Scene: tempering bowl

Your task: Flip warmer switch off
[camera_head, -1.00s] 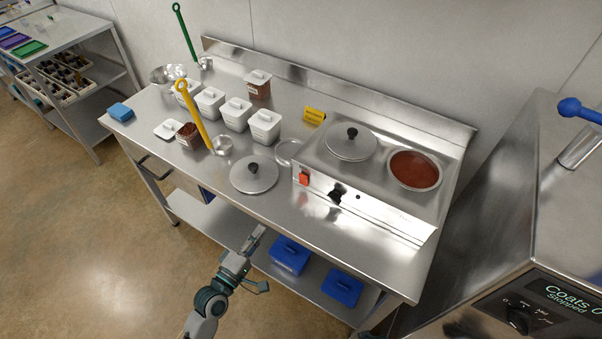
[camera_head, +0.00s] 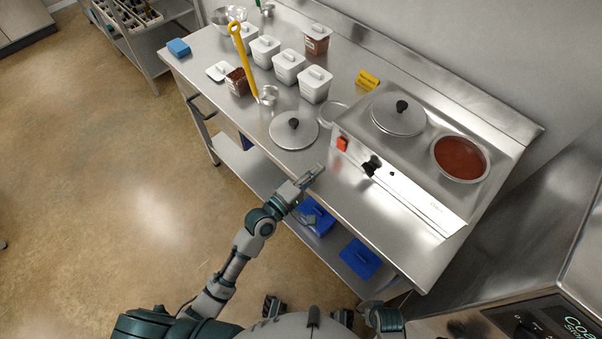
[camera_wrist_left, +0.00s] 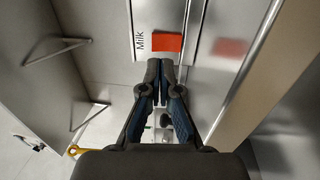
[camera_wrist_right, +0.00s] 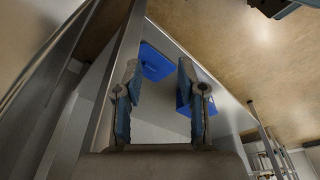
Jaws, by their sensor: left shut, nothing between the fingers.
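The warmer (camera_head: 415,190) stands on the right part of the steel table. Its red switch (camera_head: 342,144) is at the left end of the front panel, with a black knob (camera_head: 371,166) to its right. My left gripper (camera_head: 318,170) is shut and empty, in front of the panel and apart from the switch. In the left wrist view the red switch (camera_wrist_left: 168,46) lies just beyond the shut fingertips (camera_wrist_left: 159,68), beside a "Milk" label. My right gripper (camera_wrist_right: 157,75) is open and empty in the right wrist view, below the table-edge area.
A loose lid (camera_head: 293,130) lies left of the warmer. A lidded well (camera_head: 398,117) and an open well of brown liquid (camera_head: 461,158) are in its top. White tubs (camera_head: 288,66) stand at the back left. Blue bins (camera_head: 360,258) sit on the lower shelf.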

